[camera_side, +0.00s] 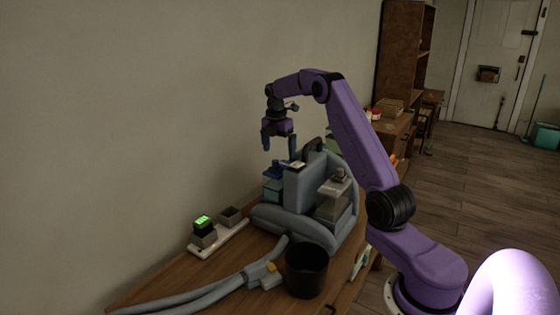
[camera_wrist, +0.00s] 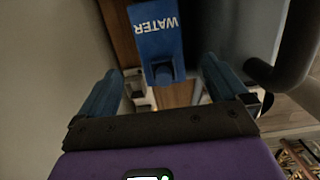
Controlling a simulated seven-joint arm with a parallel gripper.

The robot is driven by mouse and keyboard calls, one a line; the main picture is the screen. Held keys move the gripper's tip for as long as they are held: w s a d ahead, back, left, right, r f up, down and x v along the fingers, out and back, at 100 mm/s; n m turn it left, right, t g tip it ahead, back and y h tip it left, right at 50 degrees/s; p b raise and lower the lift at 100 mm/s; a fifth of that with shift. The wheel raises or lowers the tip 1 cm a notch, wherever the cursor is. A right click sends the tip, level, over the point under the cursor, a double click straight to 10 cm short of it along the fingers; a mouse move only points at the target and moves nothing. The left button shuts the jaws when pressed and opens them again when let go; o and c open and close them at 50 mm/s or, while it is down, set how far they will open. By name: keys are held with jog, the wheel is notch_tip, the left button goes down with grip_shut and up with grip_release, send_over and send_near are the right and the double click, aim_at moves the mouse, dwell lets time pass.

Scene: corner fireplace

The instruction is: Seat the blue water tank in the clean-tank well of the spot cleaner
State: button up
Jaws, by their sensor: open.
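The spot cleaner (camera_side: 300,170) is a grey machine standing on the wooden bench in the side view. The blue water tank (camera_side: 273,186) is at its left side, low beside the tall grey housing; I cannot tell whether it is fully down in the clean-tank well, which is hidden. In the wrist view the tank (camera_wrist: 157,42) shows its blue top marked WATER, upside down, beyond my fingertips. My gripper (camera_side: 279,152) is above the tank, pointing down. In the wrist view its two blue fingers (camera_wrist: 162,70) are spread apart, with nothing held between them.
A clear, smoky tank (camera_side: 335,197) sits at the cleaner's right. A black bin (camera_side: 306,270) and a grey hose (camera_side: 215,294) are in front. A white strip with a green-lit block (camera_side: 203,226) lies left. The wall (camera_side: 130,130) is close behind the bench.

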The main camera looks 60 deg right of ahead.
jog(key=r, duration=0.3)
jog(key=shift+a, duration=0.2)
jog(key=shift+w+a+r, duration=0.1)
jog(key=shift+a+r, duration=0.1)
jog(key=shift+a, duration=0.15)
jog(key=s+a+r+m, duration=0.1)
jog(key=s+a, duration=0.1)
jog(key=a, duration=0.9)
jog(key=s+a+r, duration=0.2)
jog(key=a, duration=0.9)
jog(key=s+a+m+y, duration=0.1)
jog(key=s+a+m, duration=0.1)
jog(key=s+a, duration=0.95)
jog(key=s+f+m, duration=0.1)
jog(key=s+f, duration=0.1)
jog(key=s, duration=0.9)
jog(key=s+a+f+m, duration=0.1)
jog(key=s+f, duration=0.1)
jog(key=s, duration=1)
jog(key=shift+s+a+f+y, duration=0.2)
jog(key=shift+a+f+y, duration=0.1)
jog(key=shift+f+y, duration=0.1)
